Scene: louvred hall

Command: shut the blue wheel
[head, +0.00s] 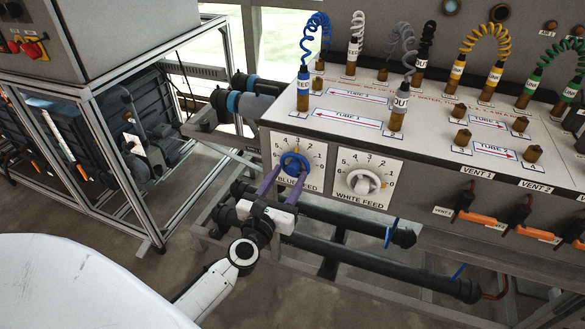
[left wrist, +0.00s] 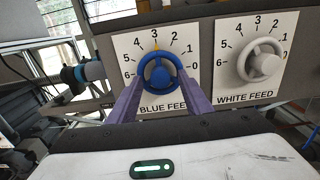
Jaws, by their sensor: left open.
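The blue wheel (head: 293,163) is a round handwheel on a white dial plate marked 0 to 6 and labelled BLUE FEED. It also shows in the left wrist view (left wrist: 160,72), where a small yellow mark at its top points close to the 3. My left gripper (head: 290,172) has two purple fingers and is open. In the left wrist view its fingers (left wrist: 160,82) reach up on either side of the wheel's lower part, close to the rim; I cannot tell whether they touch it. My right gripper is in neither view.
A white wheel (head: 366,183) on the WHITE FEED dial sits just right of the blue one. Above is a sloped panel with coiled hoses (head: 316,36). Black pipes (head: 370,268) run below. Orange vent levers (head: 480,218) are at the right.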

